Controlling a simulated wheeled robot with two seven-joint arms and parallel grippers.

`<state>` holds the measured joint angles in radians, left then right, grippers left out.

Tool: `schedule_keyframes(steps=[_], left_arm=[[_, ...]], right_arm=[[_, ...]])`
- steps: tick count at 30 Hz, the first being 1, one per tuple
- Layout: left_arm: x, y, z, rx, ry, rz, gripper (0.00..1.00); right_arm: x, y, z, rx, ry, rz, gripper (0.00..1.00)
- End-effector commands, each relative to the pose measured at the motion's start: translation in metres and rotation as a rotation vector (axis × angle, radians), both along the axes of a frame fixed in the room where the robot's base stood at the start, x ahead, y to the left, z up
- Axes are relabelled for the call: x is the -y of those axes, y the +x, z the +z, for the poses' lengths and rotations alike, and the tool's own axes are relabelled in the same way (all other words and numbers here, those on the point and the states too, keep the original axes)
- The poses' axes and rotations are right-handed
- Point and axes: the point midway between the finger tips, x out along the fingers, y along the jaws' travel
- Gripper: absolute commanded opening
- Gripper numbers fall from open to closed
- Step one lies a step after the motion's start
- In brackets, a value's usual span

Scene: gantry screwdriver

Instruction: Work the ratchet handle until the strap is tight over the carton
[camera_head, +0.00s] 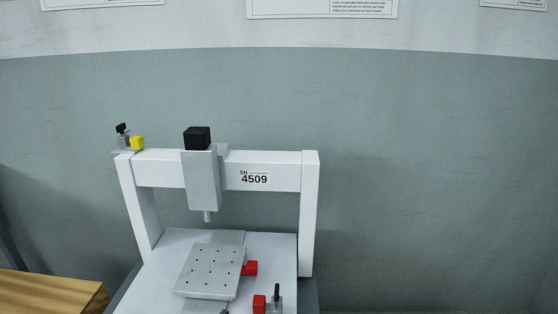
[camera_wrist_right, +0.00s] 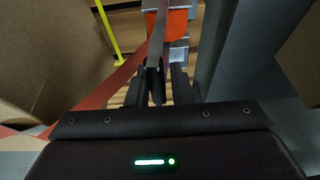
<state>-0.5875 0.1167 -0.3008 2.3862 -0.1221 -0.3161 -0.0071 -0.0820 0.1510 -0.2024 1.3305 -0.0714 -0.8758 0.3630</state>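In the right wrist view, a brown carton (camera_wrist_right: 45,60) fills the left side. A dull red strap (camera_wrist_right: 100,95) runs slantwise along it. Near the top centre is an orange part (camera_wrist_right: 178,27) beside grey metal pieces. A narrow grey bar (camera_wrist_right: 159,38), which may be the ratchet handle, comes down to the dark fingers of my right gripper (camera_wrist_right: 163,85). The fingers show some width between them, with a dark piece in the gap; I cannot tell whether they grip it. The head view shows no carton, strap, ratchet or gripper. My left gripper is not in view.
In the head view, a white gantry (camera_head: 270,170) labelled 4509 stands over a drilled metal plate (camera_head: 212,270) with red clamps. A wooden surface (camera_head: 50,292) is at lower left. In the wrist view, a yellow bar (camera_wrist_right: 108,32) and a grey upright (camera_wrist_right: 235,50) flank the gripper.

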Motion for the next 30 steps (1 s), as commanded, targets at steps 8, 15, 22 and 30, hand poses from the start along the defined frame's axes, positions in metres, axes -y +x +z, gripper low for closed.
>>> schedule_keyframes(steps=[8,15,22,30], left_arm=[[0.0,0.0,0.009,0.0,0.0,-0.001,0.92],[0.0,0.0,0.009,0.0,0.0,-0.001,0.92],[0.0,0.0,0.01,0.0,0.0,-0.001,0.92],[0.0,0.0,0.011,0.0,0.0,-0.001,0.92]], right_arm=[[-0.024,0.001,0.002,0.001,0.045,0.002,0.19],[-0.024,0.001,0.001,0.002,0.046,0.002,0.19],[-0.032,0.002,0.0,0.004,0.061,0.002,0.19],[-0.054,0.003,-0.005,0.005,0.105,0.002,0.19]])
